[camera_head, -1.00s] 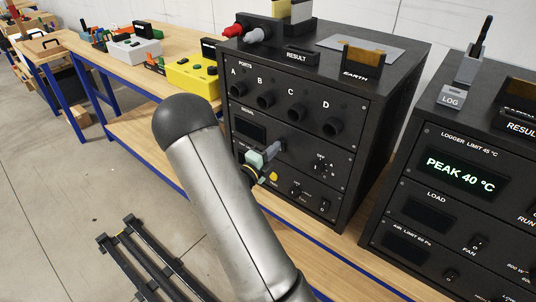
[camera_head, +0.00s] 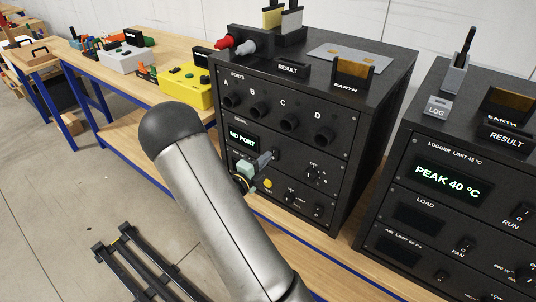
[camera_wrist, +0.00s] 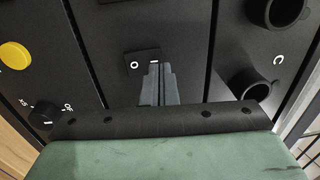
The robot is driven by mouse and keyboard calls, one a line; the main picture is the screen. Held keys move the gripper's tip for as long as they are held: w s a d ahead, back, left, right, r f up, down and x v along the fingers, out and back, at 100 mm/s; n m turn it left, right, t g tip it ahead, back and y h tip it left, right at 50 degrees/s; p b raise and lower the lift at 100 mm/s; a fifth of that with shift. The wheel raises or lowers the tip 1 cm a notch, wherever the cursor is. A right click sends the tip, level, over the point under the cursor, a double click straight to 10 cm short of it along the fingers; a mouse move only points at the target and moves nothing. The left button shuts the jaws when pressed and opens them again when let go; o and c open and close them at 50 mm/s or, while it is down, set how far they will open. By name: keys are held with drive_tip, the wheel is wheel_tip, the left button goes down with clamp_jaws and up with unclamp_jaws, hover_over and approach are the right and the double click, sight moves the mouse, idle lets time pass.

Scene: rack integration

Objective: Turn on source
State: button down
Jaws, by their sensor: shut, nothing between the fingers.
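The black rack box (camera_head: 345,150) with ports A to D stands on the bench in the head view. Its signal display (camera_head: 243,138) is lit and reads "NO PORT". A small black rocker switch (camera_wrist: 134,65) marked O and I sits on the panel in the wrist view. My gripper (camera_head: 271,156) is shut and empty, with its fingertips at this switch. In the wrist view the grey fingertips (camera_wrist: 154,70) lie over the I side, at or very near it; contact is hard to tell. The fingers hide part of the switch.
A yellow button (camera_head: 267,184) and a dial (camera_head: 314,174) are on the same box. A second black box (camera_head: 430,215) with a lit "PEAK 40 °C" display (camera_head: 447,180) stands to the right. A yellow device (camera_head: 187,92) sits on the bench to the left.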

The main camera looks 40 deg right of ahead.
drive_tip(key=r+v, duration=0.2)
drive_tip(key=v, duration=0.9)
drive_tip(key=shift+a+r+b, duration=0.15)
drive_tip(key=shift+a+b, duration=0.15)
drive_tip(key=shift+a, duration=0.2)
drive_tip(key=shift+s, duration=0.1)
